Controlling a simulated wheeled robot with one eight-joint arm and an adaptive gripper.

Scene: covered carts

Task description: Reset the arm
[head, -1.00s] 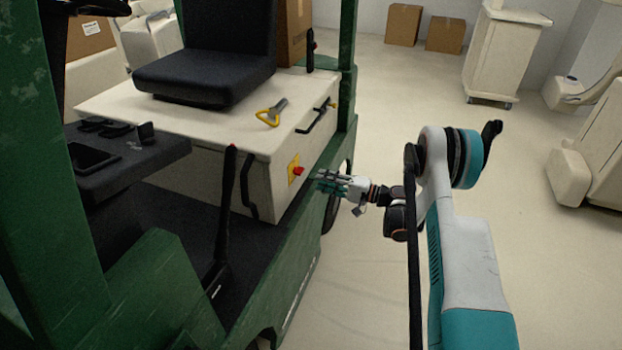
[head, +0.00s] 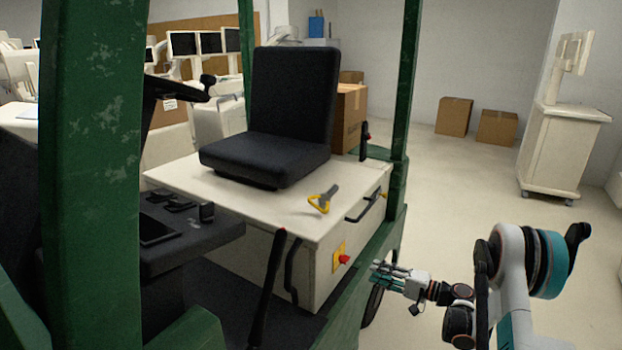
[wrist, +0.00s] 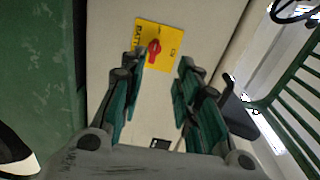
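My gripper (head: 376,272) is at the right of the green vehicle, close to the side of its cream seat box. In the wrist view its teal fingers (wrist: 155,98) are spread apart with nothing between them. A red rotary switch (wrist: 154,46) on a yellow plate (wrist: 170,38) is ahead of the fingertips and apart from them. The same red switch (head: 344,259) shows on the seat box in the head view. My arm is bent, with its elbow at the lower right.
The green post (head: 404,100) and lower frame of the vehicle stand near my gripper. A black seat (head: 275,125) and a yellow-handled key-like item (head: 320,203) are on the cream box (head: 245,195). A cart (head: 557,150) stands at right. Floor between is clear.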

